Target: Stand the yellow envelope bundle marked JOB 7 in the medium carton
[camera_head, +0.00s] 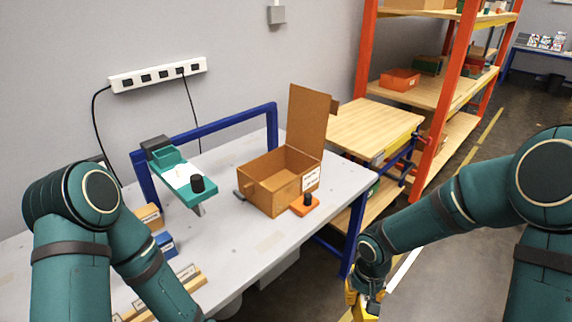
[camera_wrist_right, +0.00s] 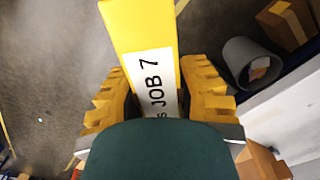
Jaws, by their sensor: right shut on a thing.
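The yellow envelope bundle (camera_wrist_right: 140,28) is held in my right gripper (camera_wrist_right: 158,92), with its white JOB 7 label facing the right wrist camera. In the head view the right gripper (camera_head: 364,300) is at the bottom edge, off the table's right side, with a bit of the yellow bundle below it, cut off by the frame. An open brown carton (camera_head: 262,186) stands on the table with one tall flap raised and a white label on its side. It looks empty inside. My left arm comes in at the left, but its gripper is out of frame.
A blue rail (camera_head: 225,122) runs behind. A wooden side table (camera_head: 370,128) and orange shelving (camera_head: 440,130) stand right.

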